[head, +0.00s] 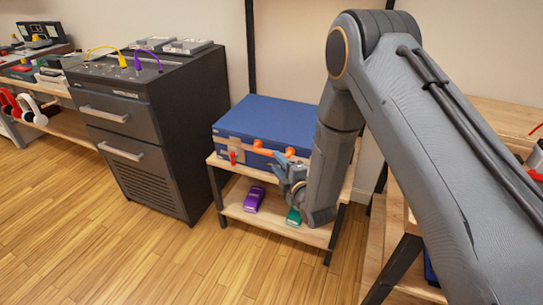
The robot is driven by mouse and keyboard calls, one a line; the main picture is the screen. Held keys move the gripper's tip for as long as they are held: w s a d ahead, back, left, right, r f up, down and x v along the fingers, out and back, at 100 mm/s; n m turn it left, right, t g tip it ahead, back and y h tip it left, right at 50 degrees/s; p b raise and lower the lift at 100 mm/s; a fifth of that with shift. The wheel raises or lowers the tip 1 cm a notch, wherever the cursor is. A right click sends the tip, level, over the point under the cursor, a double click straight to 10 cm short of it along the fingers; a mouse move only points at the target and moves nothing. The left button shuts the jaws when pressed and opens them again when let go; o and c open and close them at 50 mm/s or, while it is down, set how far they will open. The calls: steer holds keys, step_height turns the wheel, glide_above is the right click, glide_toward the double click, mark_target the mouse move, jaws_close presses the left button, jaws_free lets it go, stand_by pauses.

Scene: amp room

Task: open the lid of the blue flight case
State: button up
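The blue flight case (265,124) lies on the top of a small wooden stand (225,163), with its lid shut. Its front carries an orange handle (272,149) and a red latch (233,158). My gripper (283,168) is in front of the right part of the case front, close to the handle's right end. My arm comes down from the upper right and hides the case's right end. Whether the fingers touch the case, and whether they are open or shut, I cannot tell.
A black drawer cabinet (150,125) stands left of the stand, with yellow and purple cables on top. A purple toy car (254,200) and a green one (294,216) sit on the lower shelf. Wooden shelving (510,120) stands at right. The floor in front is clear.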

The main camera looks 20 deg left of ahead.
mark_target(269, 154)
steer(key=x, duration=0.7)
steer(key=shift+w+a, duration=0.2)
jaws_close()
